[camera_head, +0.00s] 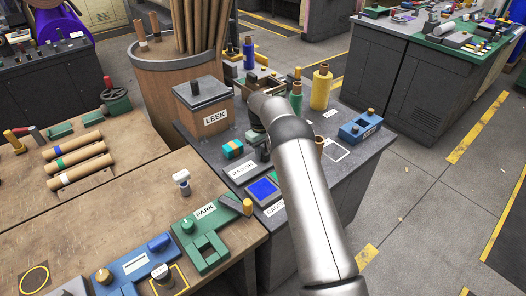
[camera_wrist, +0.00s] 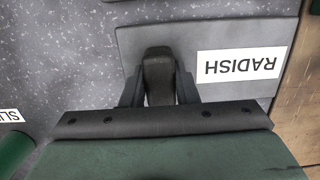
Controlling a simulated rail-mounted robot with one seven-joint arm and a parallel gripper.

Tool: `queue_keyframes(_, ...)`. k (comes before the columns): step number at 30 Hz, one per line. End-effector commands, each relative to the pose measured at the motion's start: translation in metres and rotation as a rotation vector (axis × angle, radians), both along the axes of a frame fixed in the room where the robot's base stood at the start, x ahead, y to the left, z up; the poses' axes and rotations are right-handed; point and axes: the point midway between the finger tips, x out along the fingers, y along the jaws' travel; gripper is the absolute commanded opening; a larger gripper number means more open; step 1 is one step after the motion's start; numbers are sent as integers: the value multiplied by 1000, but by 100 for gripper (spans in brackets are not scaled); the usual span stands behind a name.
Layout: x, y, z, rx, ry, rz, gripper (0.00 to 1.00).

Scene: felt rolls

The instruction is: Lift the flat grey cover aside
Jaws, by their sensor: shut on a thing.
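A flat grey cover (camera_wrist: 215,30) with a white RADISH label fills the upper right of the wrist view. A dark upright handle (camera_wrist: 158,68) rises from it. My gripper (camera_wrist: 158,88) has a finger on each side of this handle and is shut on it. In the head view the RADISH label on the cover (camera_head: 241,171) shows on the dark grey bench, left of my forearm. My gripper is mostly hidden there behind the arm. I cannot tell whether the cover touches the surface below.
A wooden box labelled LEEK (camera_head: 213,122) with a dark lid stands behind left. A teal and orange block (camera_head: 233,149), a blue-screened device (camera_head: 263,189), a yellow spool (camera_head: 321,88) and a blue block (camera_head: 360,128) are close by. A wooden table (camera_head: 110,200) adjoins at left.

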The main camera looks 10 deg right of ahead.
Motion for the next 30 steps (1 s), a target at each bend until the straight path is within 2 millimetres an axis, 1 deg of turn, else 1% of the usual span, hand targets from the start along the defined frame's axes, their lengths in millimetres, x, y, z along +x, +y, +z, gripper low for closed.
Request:
queue_keyframes(8,0,0,0,0,0,0,0)
queue_keyframes(28,0,0,-10,0,-1,0,0)
queue_keyframes(29,0,0,-10,0,-1,0,30)
queue_keyframes(30,0,0,-9,0,-1,0,38)
